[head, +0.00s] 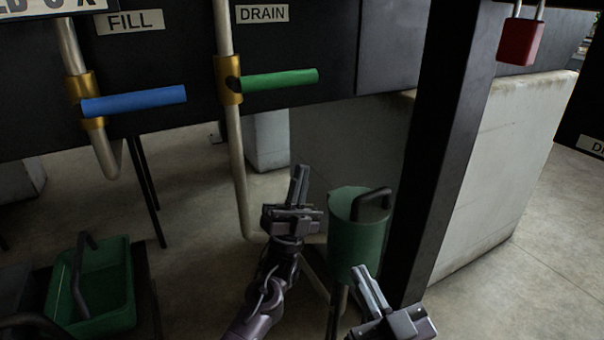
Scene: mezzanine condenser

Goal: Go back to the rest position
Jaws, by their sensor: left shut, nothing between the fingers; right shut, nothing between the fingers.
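My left gripper (298,186) is near the middle of the head view, pointing up, shut and empty. It is in front of the pale drain pipe and left of a green bucket-like vessel (345,240), apart from the valve handles above. My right gripper (368,287) is at the bottom, right of centre, shut and empty, in front of the lower part of the green vessel. Whether it touches the vessel, I cannot tell. Much of both arms is outside the view.
A blue handle (135,101) under the FILL label and a green handle (280,81) under DRAIN stick out from brass valves. A black post (440,150) stands on the right, with a red padlock (520,42) beyond. A green tray (100,290) sits lower left. Open floor (540,270) lies right.

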